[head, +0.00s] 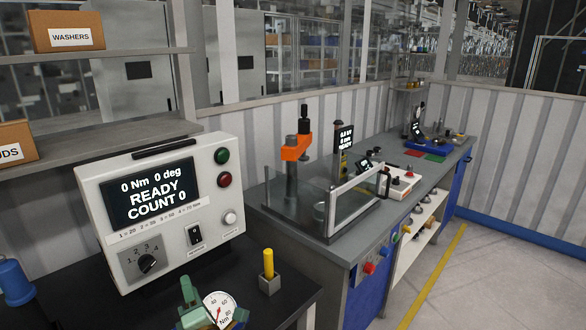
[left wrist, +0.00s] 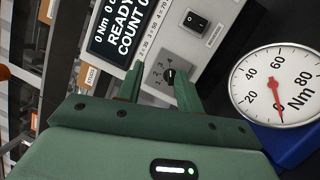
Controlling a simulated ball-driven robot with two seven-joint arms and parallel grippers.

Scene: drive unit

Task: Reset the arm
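My left gripper (head: 189,303) shows as green parts at the bottom edge of the head view, in front of the controller box and beside the dial gauge (head: 219,309). In the left wrist view my left gripper (left wrist: 158,72) has its two green fingers apart with nothing between them. They point at the controller's rotary knob, which shows beyond them. The controller (head: 160,205) is a white box whose screen reads READY, COUNT 0, 0 Nm and 0 deg. The round Nm gauge (left wrist: 280,85) is to the right of the fingers. My right gripper is not in view.
A yellow peg (head: 268,263) stands in a grey block on the black bench. A blue weight (head: 13,283) is at the far left. A clear-walled station with an orange-headed post (head: 297,148) stands on the grey bench. Boxes sit on shelves upper left. Floor is clear at right.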

